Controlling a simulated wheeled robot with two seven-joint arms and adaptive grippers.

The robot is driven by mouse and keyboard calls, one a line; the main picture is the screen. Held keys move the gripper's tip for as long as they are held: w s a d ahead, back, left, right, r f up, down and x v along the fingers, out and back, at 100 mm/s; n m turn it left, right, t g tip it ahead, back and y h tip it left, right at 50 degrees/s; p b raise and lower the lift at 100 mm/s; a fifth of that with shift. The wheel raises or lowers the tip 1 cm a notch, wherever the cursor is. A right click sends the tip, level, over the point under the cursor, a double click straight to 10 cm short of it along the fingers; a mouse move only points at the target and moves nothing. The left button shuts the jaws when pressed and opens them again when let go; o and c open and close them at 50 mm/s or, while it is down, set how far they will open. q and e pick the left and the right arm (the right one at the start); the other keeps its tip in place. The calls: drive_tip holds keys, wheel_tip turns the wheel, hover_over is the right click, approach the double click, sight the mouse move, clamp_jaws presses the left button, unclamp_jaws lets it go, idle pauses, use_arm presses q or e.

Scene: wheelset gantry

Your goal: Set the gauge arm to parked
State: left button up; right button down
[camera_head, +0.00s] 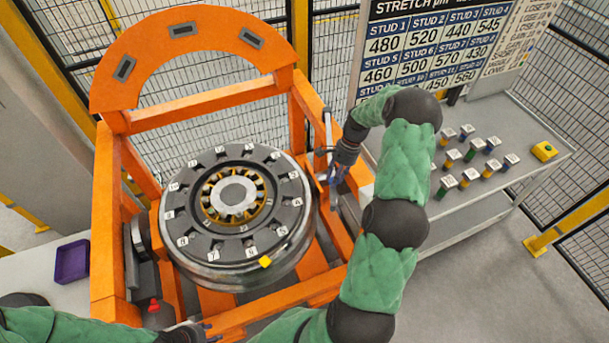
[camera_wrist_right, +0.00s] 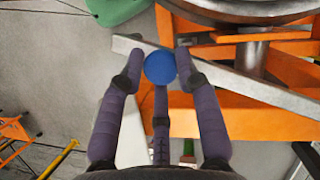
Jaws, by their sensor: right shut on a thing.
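The gauge arm appears to be the flat grey metal bar (camera_wrist_right: 235,88) with a round blue knob (camera_wrist_right: 160,68), seen in the right wrist view. It runs slantwise beside the orange frame. My right gripper (camera_wrist_right: 158,72) is shut on the blue knob, with its purple-grey fingers around it. In the head view my right gripper (camera_head: 338,172) is at the right side of the orange gantry, beside the wheelset (camera_head: 237,210), and largely hides the knob. My left gripper (camera_head: 208,331) is at the bottom edge, by the gantry's front beam; its fingers are too small to judge.
A purple tray (camera_head: 72,262) lies at left. A grey table (camera_head: 520,170) with several coloured studs stands at right. Mesh fencing closes the back.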

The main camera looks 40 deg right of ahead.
drive_tip(key=s+d+n+g+b, duration=0.1)
drive_tip(key=s+d+n, duration=0.3)
drive_tip(key=d, duration=0.9)
drive_tip(key=s+b, duration=0.1)
drive_tip(key=s, duration=0.2)
drive_tip(key=shift+s+d+n+g+h, duration=0.25)
drive_tip(key=shift+d+n+g+h, duration=0.05)
drive_tip(key=shift+g, duration=0.1)
drive_tip(key=c, duration=0.9)
unclamp_jaws()
drive_tip(key=shift+d, duration=0.1)
drive_tip(key=shift+s+d, duration=0.1)
drive_tip(key=shift+s, duration=0.05)
drive_tip(key=v, duration=1.2)
